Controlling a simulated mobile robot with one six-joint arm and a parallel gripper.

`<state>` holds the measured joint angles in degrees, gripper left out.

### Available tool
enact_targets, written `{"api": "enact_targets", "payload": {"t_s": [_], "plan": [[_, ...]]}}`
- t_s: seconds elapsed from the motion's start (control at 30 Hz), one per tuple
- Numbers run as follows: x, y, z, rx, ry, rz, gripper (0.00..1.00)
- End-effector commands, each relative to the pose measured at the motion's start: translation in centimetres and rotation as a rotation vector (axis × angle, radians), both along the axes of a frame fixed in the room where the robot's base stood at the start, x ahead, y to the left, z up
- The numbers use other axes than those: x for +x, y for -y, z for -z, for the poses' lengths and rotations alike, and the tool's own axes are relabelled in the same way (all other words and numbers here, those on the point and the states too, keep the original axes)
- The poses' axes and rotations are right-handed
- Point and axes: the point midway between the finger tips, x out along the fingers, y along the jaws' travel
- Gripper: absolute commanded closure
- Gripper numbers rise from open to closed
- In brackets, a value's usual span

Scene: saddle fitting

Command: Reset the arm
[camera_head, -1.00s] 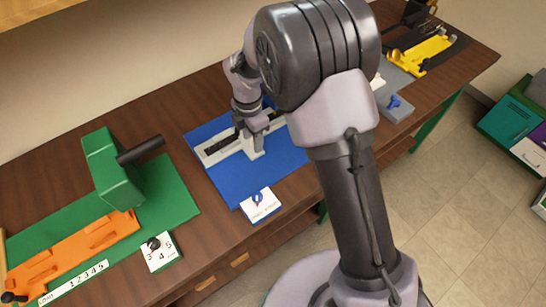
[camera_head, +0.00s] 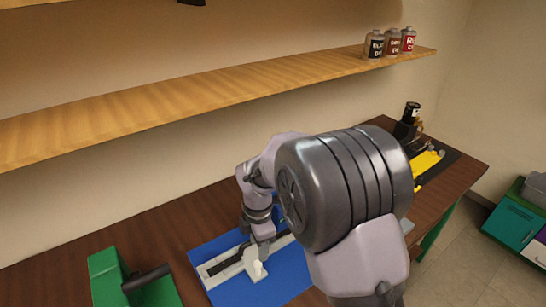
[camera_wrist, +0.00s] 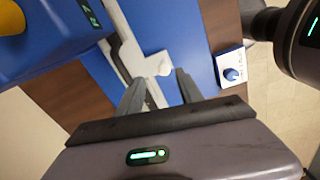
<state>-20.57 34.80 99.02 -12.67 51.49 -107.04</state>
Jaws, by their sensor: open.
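My arm reaches over a dark wooden bench. My gripper (camera_head: 262,240) is just above a white fixture with a long dark slot (camera_head: 225,268) on a blue mat (camera_head: 286,277). In the wrist view, the two fingers of my gripper (camera_wrist: 160,88) stand apart, and a white piece of the fixture (camera_wrist: 158,64) shows between and beyond them. I cannot tell whether the fingers touch it. My arm hides part of the mat and bench.
A green press-like device (camera_head: 105,278) with a dark handle stands at left. A yellow fixture (camera_head: 426,162) lies at far right. A wooden shelf (camera_head: 200,92) with several bottles (camera_head: 392,42) runs above. The wrist view shows a blue device (camera_wrist: 45,35) and a white card with a blue knob (camera_wrist: 234,72).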

Motion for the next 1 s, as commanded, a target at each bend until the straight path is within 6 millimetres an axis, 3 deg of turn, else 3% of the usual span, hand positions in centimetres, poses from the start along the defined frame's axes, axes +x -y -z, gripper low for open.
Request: {"api": "enact_targets", "payload": {"t_s": [0.07, 0.1, 0.2, 0.3, 0.43, 0.5, 0.6, 1.0], "plan": [[-1.4, 2.7, -4.5, 0.059, 0.056, 0.31, 0.56], [-3.0, 4.4, -6.9, 0.101, 0.079, 0.518, 0.56], [-8.3, 8.4, -11.6, 0.238, 0.115, 1.058, 0.56], [-14.2, 11.2, -13.5, 0.397, 0.115, 1.549, 0.56], [-19.9, 12.9, -13.2, 0.583, 0.069, 2.011, 0.56], [-21.7, 13.3, -12.8, 0.65, 0.043, 2.159, 0.56], [-22.8, 13.5, -12.5, 0.699, 0.018, 2.263, 0.56], [-22.9, 13.5, -12.6, 0.704, 0.012, 2.279, 0.56]]}}
